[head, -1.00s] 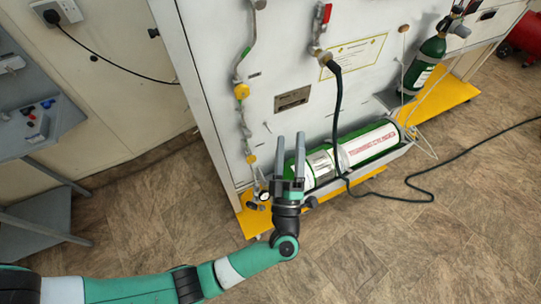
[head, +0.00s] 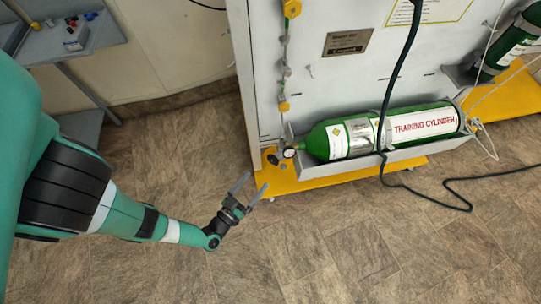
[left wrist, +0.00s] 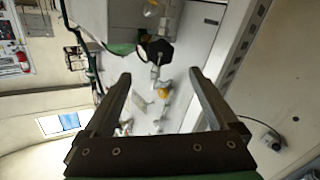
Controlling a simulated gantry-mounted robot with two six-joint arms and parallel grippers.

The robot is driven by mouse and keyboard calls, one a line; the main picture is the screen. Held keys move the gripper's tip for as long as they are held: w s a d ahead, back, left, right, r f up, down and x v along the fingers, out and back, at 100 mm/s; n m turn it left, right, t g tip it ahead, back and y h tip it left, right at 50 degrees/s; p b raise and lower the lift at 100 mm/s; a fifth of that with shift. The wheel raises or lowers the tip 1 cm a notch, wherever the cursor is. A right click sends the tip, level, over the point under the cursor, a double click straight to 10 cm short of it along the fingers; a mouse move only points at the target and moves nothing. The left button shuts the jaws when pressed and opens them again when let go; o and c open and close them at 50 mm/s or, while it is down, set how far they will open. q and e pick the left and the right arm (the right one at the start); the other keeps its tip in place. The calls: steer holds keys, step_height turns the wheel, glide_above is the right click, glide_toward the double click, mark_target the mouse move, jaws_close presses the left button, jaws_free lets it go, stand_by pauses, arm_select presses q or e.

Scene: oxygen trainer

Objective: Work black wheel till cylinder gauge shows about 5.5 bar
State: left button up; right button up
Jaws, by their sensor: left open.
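The green training cylinder (head: 325,140) lies in a grey tray at the foot of the white panel. A small round gauge (head: 289,152) with a pale face sits at its left, valve end; its reading is too small to make out. A small dark part (head: 273,159) beside the gauge may be the black wheel. In the left wrist view a black faceted wheel (left wrist: 160,50) shows beyond the fingers, above centre. My left gripper (head: 252,181) is open and empty, apart from the valve end, at its lower left in the head view. My right gripper is not in view.
A yellow base (head: 350,173) edges the panel. A black hose (head: 398,75) hangs in front of the cylinder and trails right across the floor. Piping with yellow fittings (head: 291,8) runs down the panel. A grey bench (head: 95,40) stands upper left. The floor in front is clear.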

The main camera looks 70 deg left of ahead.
mark_target(272, 162)
arm_select(q)
steer(key=b+x, duration=0.3)
steer(key=x, duration=0.7)
steer(key=shift+w+a, duration=0.15)
steer(key=c, duration=1.4)
steer(key=shift+o, duration=0.2)
steer(key=shift+f+n+b, duration=0.1)
steer(key=shift+n+b, duration=0.35)
steer(key=shift+n, duration=1.75)
steer(key=o, duration=1.4)
steer(key=shift+c, duration=0.2)
